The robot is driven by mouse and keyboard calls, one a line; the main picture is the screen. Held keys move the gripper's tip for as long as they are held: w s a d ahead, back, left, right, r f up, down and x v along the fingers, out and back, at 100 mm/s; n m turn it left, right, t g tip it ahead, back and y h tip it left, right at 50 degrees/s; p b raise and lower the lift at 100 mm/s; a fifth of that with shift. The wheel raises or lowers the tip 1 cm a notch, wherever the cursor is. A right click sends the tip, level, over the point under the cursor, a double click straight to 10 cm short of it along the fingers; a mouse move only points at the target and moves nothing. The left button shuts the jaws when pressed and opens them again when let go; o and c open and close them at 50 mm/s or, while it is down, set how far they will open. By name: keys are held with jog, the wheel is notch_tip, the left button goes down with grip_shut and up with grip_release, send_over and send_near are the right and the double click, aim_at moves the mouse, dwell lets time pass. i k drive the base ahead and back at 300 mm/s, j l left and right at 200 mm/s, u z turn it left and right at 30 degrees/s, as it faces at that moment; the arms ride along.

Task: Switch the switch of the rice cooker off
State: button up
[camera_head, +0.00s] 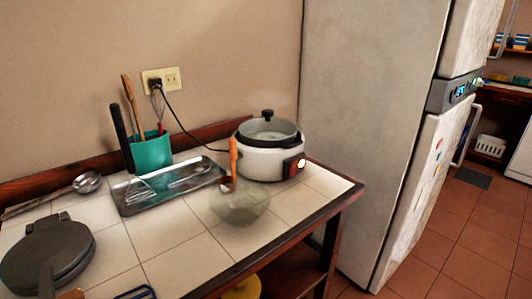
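The rice cooker (262,163) stands at the back right of the tiled table, against the wall and beside the fridge. It is a white pot with a dark rim and a lid with a black knob. Its switch (294,166) is on a red and black panel at the front right, with a small bright light showing on it. Steam seems to rise from the lid. A black cord runs from the wall outlet (162,80) down towards the cooker. My gripper is not in view.
A glass bowl (240,205) with an orange-handled utensil stands in front of the cooker. A metal tray (165,188), a teal utensil holder (150,152) and a dark waffle iron (46,255) are to the left. The fridge (365,130) closes off the right side; tiled floor is open beyond.

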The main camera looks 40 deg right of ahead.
aim_at(291, 170)
jog(key=l, duration=0.45)
jog(key=k+l, duration=0.15)
jog(key=l, duration=0.75)
jog(key=k+l, duration=0.05)
